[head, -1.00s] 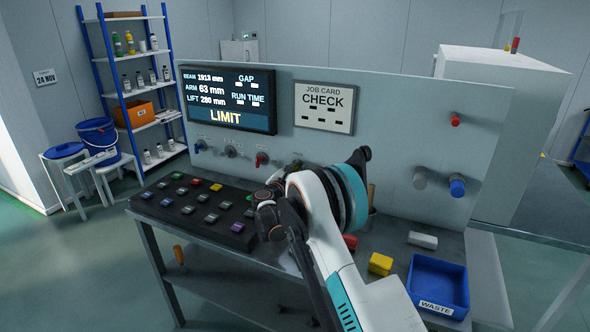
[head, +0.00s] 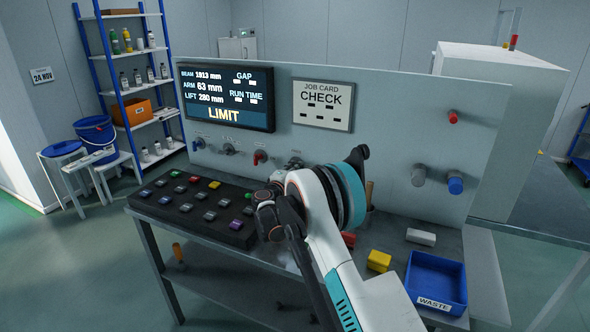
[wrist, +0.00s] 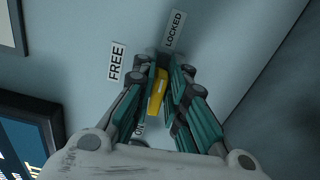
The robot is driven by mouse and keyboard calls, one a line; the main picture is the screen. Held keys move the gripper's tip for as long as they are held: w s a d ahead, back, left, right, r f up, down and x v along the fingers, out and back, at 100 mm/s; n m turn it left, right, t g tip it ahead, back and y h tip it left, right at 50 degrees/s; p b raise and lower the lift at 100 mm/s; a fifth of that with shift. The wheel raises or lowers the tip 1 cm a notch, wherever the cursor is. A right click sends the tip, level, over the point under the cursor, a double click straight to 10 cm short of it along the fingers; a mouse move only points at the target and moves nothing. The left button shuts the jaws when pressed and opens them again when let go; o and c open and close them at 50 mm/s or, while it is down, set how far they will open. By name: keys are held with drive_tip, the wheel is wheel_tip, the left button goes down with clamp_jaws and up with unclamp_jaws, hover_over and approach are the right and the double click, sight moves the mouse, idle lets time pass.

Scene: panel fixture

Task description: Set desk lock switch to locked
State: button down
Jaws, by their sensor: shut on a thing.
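In the wrist view, my gripper (wrist: 164,77) is closed around a yellow lever (wrist: 156,97) on the pale panel, with the teal fingers on both sides of it. A FREE label (wrist: 117,63) is to the left of the fingers and a LOCKED label (wrist: 174,29) is above and right. The lever's long axis points up the picture, leaning slightly right. The fingers hide its base, so I cannot tell which label it is set to. In the head view my arm hides the fingers and lever.
A black button box (head: 195,208) lies on the desk left of my arm. A red knob (head: 260,157) and others line the panel below the screen (head: 226,97). Right of my arm are a yellow block (head: 379,261), a white block (head: 421,237) and a blue WASTE bin (head: 437,283).

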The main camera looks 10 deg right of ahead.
drive_tip(key=shift+f+m, duration=0.15)
drive_tip(key=shift+m, duration=0.35)
drive_tip(key=c, duration=1.7)
unclamp_jaws()
drive_tip(key=v, duration=1.2)
